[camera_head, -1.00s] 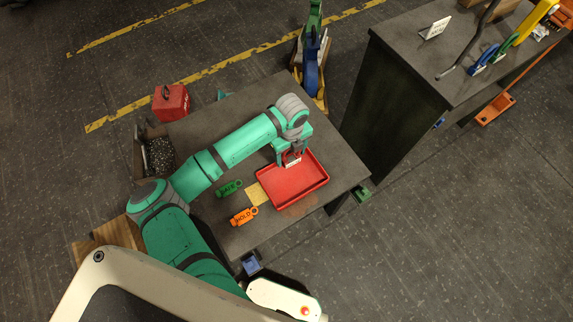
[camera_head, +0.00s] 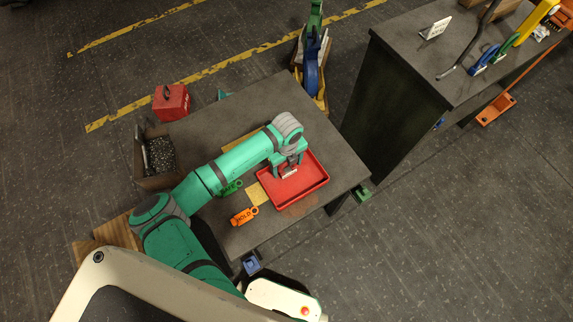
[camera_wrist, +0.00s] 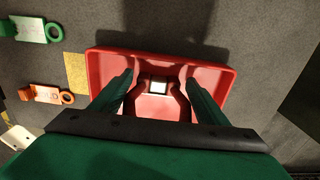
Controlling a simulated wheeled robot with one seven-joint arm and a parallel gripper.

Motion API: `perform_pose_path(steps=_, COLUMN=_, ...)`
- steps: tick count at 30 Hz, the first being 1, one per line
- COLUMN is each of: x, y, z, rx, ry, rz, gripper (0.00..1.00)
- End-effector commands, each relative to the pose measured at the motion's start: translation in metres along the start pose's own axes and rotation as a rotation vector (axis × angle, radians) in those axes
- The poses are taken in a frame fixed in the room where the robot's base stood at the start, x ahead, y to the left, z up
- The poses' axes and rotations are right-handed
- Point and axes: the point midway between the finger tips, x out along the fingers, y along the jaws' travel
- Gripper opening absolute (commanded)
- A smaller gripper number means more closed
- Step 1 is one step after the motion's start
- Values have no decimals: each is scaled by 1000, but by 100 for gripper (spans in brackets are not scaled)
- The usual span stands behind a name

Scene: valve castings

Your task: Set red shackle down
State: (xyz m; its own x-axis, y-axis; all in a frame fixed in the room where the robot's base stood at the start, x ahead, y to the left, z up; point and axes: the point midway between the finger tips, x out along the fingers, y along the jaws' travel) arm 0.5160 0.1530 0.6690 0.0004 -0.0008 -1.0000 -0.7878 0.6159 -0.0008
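The red shackle (camera_wrist: 174,98), dark red with a small white patch, is between the fingertips of my gripper (camera_wrist: 160,86) in the wrist view. Both fingers appear to touch its sides, so my gripper is shut on it. The red tray (camera_wrist: 221,78) lies under it. In the head view my gripper (camera_head: 289,171) is over the upper left part of the tray (camera_head: 300,187), and only a pale bit of the shackle shows. I cannot tell whether the shackle touches the tray floor.
A green tag (camera_wrist: 35,29) and an orange tag (camera_wrist: 40,94) lie left of the tray, near a yellow patch (camera_wrist: 76,72). A box of small parts (camera_head: 160,157) stands at the table's left. A red case (camera_head: 171,102) is beyond it. The tray's lower right is clear.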

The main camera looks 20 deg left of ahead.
Motion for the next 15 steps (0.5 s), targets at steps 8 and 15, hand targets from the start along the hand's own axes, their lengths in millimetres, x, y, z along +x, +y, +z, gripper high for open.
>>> perform_pose_path(steps=8, x=0, y=-1, z=0, rx=1, ry=0, rz=0, gripper=84)
perform_pose_path(steps=15, x=-12, y=0, z=1, rx=-3, ry=-1, rz=-3, gripper=84)
